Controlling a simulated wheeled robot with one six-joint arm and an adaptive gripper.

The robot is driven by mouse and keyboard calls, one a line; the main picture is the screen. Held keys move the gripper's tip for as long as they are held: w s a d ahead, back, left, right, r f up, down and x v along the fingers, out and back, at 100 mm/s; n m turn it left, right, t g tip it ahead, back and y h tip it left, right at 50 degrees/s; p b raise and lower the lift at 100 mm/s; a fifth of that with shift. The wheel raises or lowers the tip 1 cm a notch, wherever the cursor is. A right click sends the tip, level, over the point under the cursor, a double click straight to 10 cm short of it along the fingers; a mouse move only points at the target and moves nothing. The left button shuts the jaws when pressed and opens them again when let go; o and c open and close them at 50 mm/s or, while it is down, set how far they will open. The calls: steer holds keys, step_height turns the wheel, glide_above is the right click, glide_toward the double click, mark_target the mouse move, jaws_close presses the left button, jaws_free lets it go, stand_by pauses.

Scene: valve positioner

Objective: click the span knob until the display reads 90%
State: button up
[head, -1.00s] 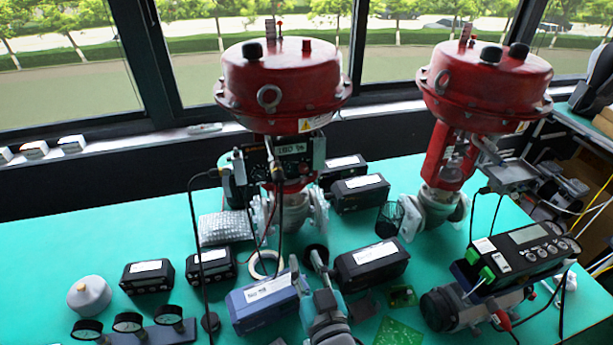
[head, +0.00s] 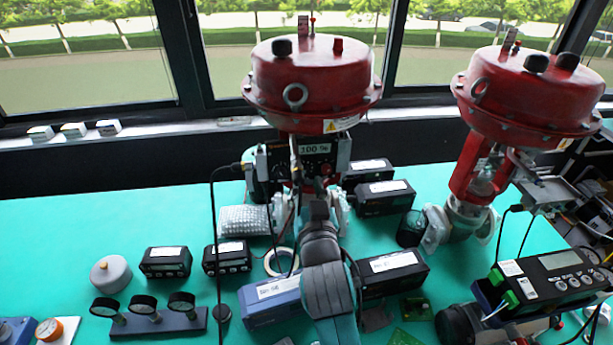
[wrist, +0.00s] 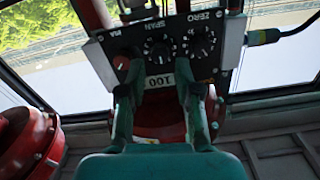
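The positioner (head: 277,158) is a dark box on the left red valve (head: 312,85). Its display (head: 314,148) reads 100 %, and the wrist view shows 100 upside down on the display (wrist: 156,82). In the wrist view, the span knob (wrist: 158,51) sits between the zero knob (wrist: 202,44) and a red knob (wrist: 121,63). My gripper (wrist: 157,98) is open and empty in front of the panel, its fingers apart on either side of the display. The fingertips look short of the span knob; contact cannot be told. In the head view my arm hides part of the positioner.
A second red valve (head: 525,95) stands at the right. Black boxes (head: 393,270), a blue box (head: 275,300) and gauges (head: 145,308) sit on the green table (head: 60,230). A black cable (head: 214,240) hangs left of my arm.

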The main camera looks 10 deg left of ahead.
mark_target(305, 171)
steer(key=shift+x, duration=1.75)
jaws_close()
steer(key=shift+n, duration=0.3)
steer(key=shift+n, duration=2.6)
